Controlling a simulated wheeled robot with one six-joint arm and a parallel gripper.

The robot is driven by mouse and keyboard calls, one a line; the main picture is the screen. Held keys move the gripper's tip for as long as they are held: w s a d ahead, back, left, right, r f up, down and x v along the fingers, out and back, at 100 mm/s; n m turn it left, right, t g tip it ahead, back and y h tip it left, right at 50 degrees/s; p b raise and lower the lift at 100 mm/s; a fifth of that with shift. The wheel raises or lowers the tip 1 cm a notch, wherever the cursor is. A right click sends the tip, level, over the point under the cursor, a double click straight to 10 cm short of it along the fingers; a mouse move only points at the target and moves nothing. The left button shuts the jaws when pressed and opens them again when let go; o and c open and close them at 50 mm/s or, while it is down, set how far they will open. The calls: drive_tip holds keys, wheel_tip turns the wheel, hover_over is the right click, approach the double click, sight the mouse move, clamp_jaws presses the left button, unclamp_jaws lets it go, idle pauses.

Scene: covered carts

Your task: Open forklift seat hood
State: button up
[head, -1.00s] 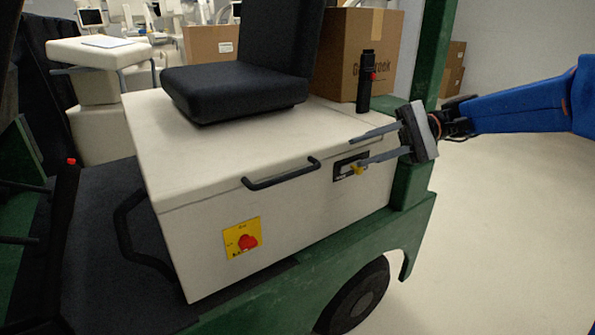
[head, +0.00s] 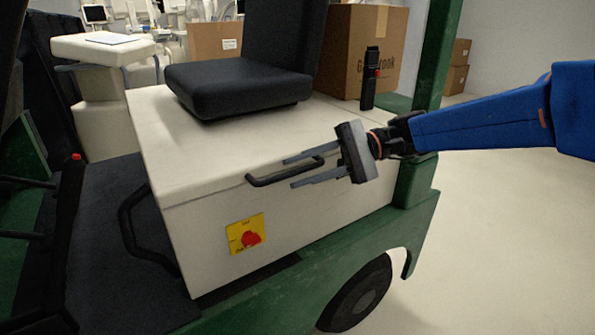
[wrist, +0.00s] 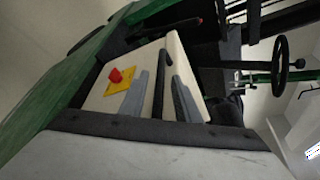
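The seat hood (head: 190,155) is a cream box lid with a black seat (head: 240,85) on top, and it looks shut. A black bar handle (head: 284,172) is fixed along its front upper edge; it also shows in the wrist view (wrist: 168,85). My gripper (head: 288,173) is open, its two grey fingers pointing left, one above and one below the handle's right part. In the wrist view the fingers (wrist: 160,98) lie either side of the handle. I cannot tell whether they touch it. The latch seen earlier on the hood's front is hidden behind my gripper.
A yellow plate with a red switch (head: 250,238) is on the hood's front, below the handle. A black joystick (head: 369,80) and green post (head: 432,60) stand to the right. Cardboard boxes (head: 385,35) are behind. The floor (head: 510,230) at right is clear.

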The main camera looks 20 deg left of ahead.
drive_tip(key=shift+s+a+f, duration=0.1)
drive_tip(key=shift+s+a, duration=0.2)
drive_tip(key=shift+a, duration=0.15)
clamp_jaws()
